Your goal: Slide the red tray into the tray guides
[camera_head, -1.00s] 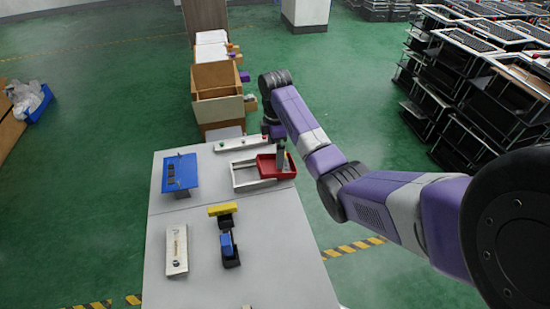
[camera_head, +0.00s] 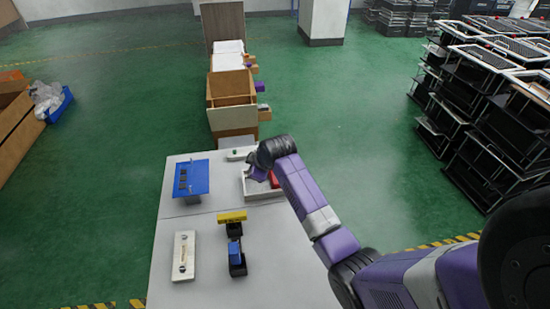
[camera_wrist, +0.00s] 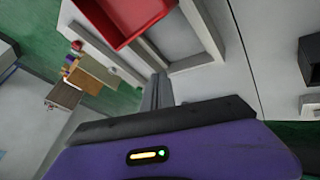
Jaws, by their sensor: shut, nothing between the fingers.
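The red tray (camera_wrist: 122,22) shows at the top of the wrist view, partly cut off. It overlaps one side of the pale tray guides (camera_wrist: 205,32), whose grey inner floor is partly bare. In the head view the guides (camera_head: 262,195) sit at the table's far right, and only a small red piece of the tray (camera_head: 274,179) shows behind my arm. I cannot tell how far the tray sits in the guides. My gripper (camera_wrist: 158,80) is shut and empty, its grey fingers pointing toward the guides' near edge, apart from the tray.
On the table (camera_head: 205,222) are a blue plate (camera_head: 195,177), a white slotted block (camera_head: 183,256), and a yellow, blue and black fixture (camera_head: 235,243). A white button bar (camera_head: 237,154) lies at the back, partly hidden by my arm. The table's right front is clear.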

